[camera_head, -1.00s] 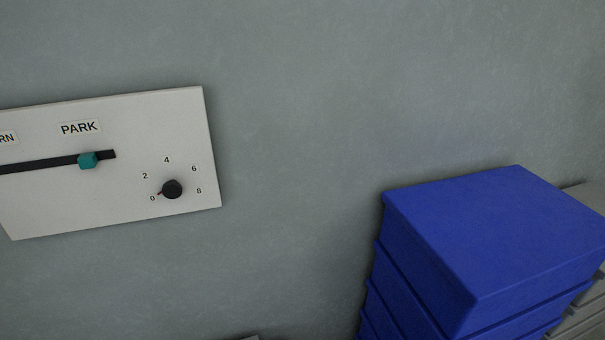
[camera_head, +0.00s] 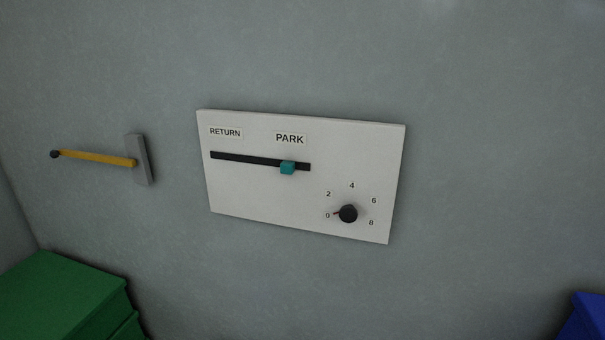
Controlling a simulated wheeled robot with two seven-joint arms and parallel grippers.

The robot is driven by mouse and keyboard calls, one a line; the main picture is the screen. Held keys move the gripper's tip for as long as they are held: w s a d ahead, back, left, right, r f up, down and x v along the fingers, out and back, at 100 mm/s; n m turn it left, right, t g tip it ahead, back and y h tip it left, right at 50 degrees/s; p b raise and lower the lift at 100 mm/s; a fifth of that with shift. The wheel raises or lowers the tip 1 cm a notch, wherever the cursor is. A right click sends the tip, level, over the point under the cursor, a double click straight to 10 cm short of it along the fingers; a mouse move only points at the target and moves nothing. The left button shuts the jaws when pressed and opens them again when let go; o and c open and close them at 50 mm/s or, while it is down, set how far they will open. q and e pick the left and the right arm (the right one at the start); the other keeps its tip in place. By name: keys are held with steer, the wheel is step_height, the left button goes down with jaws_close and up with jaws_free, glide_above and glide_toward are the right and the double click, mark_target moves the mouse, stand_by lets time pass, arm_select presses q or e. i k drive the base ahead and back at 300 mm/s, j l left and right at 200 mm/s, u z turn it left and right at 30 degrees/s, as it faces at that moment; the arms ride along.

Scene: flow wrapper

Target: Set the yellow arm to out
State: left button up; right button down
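The yellow arm (camera_head: 98,159) is on the wall at the left. It runs nearly level from a grey mounting plate (camera_head: 139,160) at its right end to a dark round knob (camera_head: 55,154) at its left end. No label shows beside it, and I cannot tell from this view how far it stands off the wall. Neither of my grippers is in view.
A white panel (camera_head: 230,193) on the wall holds a teal slider (camera_head: 287,168) under PARK and a black dial (camera_head: 348,214) pointing near 0. Green stacked boxes (camera_head: 60,295) stand at lower left, and a blue box (camera_head: 588,318) at lower right.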

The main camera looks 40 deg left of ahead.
mark_target(95, 157)
steer(key=u, duration=0.35)
steer(key=k+u, duration=0.15)
steer(key=u, duration=0.25)
steer(key=j+u, duration=0.1)
steer(key=u, duration=0.25)
